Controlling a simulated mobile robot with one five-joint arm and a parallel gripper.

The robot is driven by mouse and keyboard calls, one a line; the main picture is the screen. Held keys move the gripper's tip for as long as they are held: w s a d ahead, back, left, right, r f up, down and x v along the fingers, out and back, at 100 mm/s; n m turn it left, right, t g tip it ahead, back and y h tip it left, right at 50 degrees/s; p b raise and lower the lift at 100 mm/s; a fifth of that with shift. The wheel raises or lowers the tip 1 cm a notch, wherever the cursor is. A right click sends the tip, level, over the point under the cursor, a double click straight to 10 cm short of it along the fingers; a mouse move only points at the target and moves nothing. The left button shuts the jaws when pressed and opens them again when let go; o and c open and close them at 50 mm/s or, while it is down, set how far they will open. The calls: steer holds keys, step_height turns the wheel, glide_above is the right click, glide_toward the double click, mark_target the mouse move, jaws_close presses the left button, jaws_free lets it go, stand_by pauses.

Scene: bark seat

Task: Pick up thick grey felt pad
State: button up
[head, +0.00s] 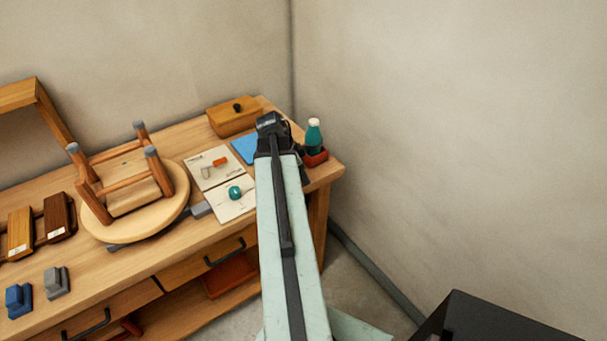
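A grey stepped block (57,282) lies at the front left of the workbench, beside a similar blue one. It may be the thick grey felt pad, but I cannot tell for sure. Small grey pieces also show at the edge of the round seat (201,210), and the upturned stool's legs have grey tips. My gripper (271,123) is at the far end of my arm, over the right part of the bench, well away from the grey block. Its fingers are hidden, so I cannot see whether it is open.
The upturned stool (128,190) stands mid-bench. A blue block (18,299), brown blocks (59,217), an open booklet (211,167), a teal ball (235,192), a wooden box (233,118) and a teal bottle (314,135) surround it. A black box (500,320) is at lower right.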

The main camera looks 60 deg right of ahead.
steer(key=o, duration=0.4)
steer(key=shift+o, duration=0.2)
steer(key=p+v, duration=0.7)
steer(key=shift+r, duration=0.35)
steer(key=shift+w+a, duration=0.1)
steer(key=shift+a, duration=0.05)
